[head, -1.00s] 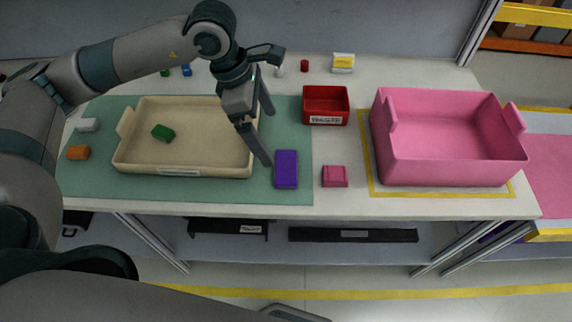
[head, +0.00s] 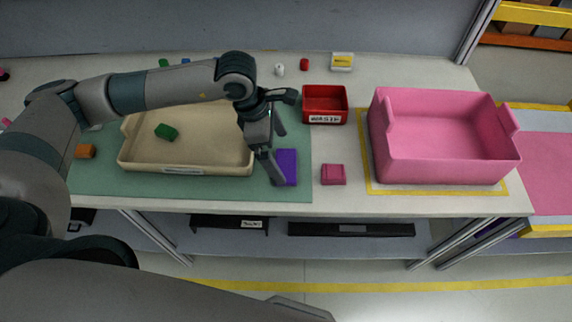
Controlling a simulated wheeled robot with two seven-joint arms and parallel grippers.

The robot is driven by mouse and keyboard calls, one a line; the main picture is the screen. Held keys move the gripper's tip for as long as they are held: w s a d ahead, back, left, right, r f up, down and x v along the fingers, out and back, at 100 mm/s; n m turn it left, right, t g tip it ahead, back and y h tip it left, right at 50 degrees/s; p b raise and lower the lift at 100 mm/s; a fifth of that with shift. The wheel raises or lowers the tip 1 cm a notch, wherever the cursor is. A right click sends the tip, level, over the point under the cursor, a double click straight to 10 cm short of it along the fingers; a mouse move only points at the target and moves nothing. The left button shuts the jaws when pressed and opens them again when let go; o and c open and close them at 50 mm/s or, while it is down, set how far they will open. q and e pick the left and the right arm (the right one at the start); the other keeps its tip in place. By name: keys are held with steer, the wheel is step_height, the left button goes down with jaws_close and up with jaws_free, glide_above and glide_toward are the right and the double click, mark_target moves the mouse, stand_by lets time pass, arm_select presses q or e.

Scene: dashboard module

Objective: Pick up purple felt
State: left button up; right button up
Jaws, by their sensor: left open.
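The purple felt (head: 289,165) is a flat purple block on the right edge of the green mat (head: 220,189), right of the beige tray. My left gripper (head: 279,160) comes down over it from the upper left with its fingers apart. One finger covers the felt's left part. I cannot tell whether the finger touches it. The gripper holds nothing that I can see. My right gripper is not in view.
The beige tray (head: 184,169) holds a green block (head: 166,132). A red bin (head: 325,104) stands behind the felt. A small pink block (head: 333,174) and a large pink bin (head: 445,160) stand to the right. An orange block (head: 86,151) lies at the left.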

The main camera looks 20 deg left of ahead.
mark_target(286, 164)
arm_select(q)
steer(key=shift+d+f+p, duration=0.15)
steer(key=shift+f+p, duration=0.35)
steer(key=shift+p, duration=0.05)
steer(key=p+x, duration=0.1)
steer(key=x, duration=0.2)
steer(key=shift+p, duration=0.3)
steer(key=shift+w+f, duration=0.1)
steer(key=shift+f, duration=0.4)
steer(key=c, duration=0.9)
steer(key=shift+r, duration=0.15)
